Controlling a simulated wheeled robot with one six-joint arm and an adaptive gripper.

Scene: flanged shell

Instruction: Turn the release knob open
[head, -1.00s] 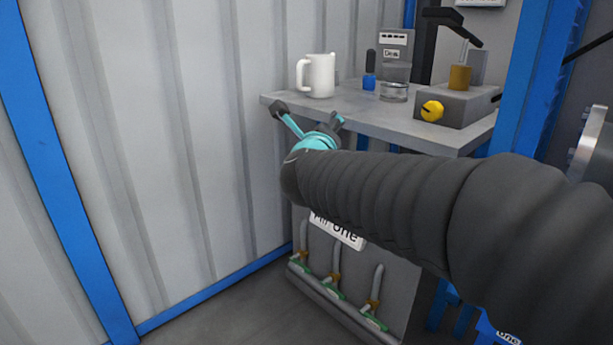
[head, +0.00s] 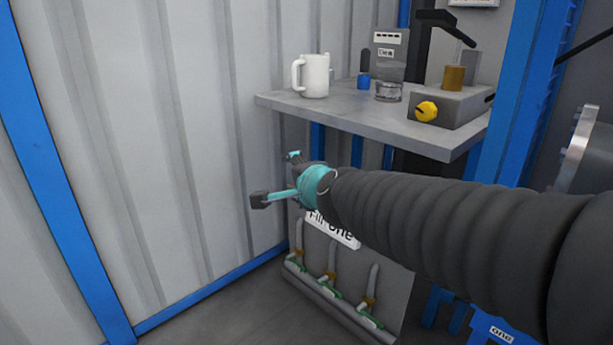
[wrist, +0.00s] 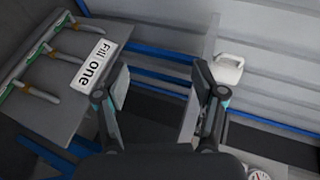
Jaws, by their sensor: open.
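A round yellow knob with a dark slot (head: 427,111) sits on the front of a grey box (head: 462,105) on the shelf's right side. I take it to be the release knob. It is not identifiable in the wrist view. My gripper (head: 277,178) is open and empty, left of and below the shelf, well apart from the knob. Its two fingers stand wide apart in the wrist view (wrist: 160,88), with nothing between them touching either one.
A white mug (head: 314,76), a blue-based item (head: 364,81) and a clear dish (head: 389,92) stand on the grey shelf (head: 350,114). A "Fill one" panel (head: 333,231) with several green-handled valves stands below. A corrugated wall (head: 150,150) is at the left.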

